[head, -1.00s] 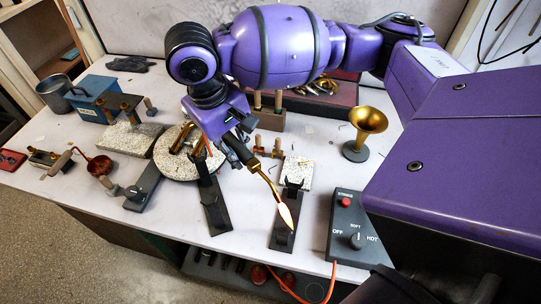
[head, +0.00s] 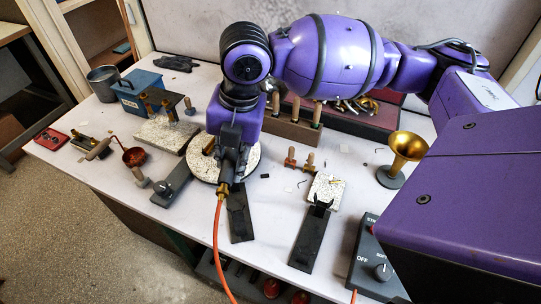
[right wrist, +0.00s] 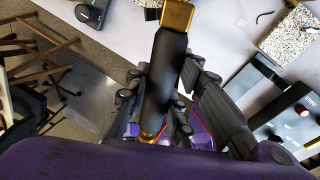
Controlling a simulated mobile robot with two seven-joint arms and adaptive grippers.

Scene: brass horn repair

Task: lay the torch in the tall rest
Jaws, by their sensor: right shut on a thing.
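My right gripper (head: 229,172) is shut on the torch, above the front middle of the bench. In the right wrist view the torch's black handle (right wrist: 165,85) lies between the fingers, with brass (right wrist: 178,14) at its far end. In the head view its brass hose end (head: 222,190) faces me and an orange hose hangs from it. Two dark rests stand below: the left rest (head: 240,218) is partly hidden behind the gripper, and the right rest (head: 308,240) shows a forked top and is empty. I cannot tell which is taller. My left gripper is out of view.
A control box with a knob (head: 372,258) stands at the right front. A brass bell (head: 405,150) stands behind it. A round speckled plate (head: 250,160) lies behind the gripper.

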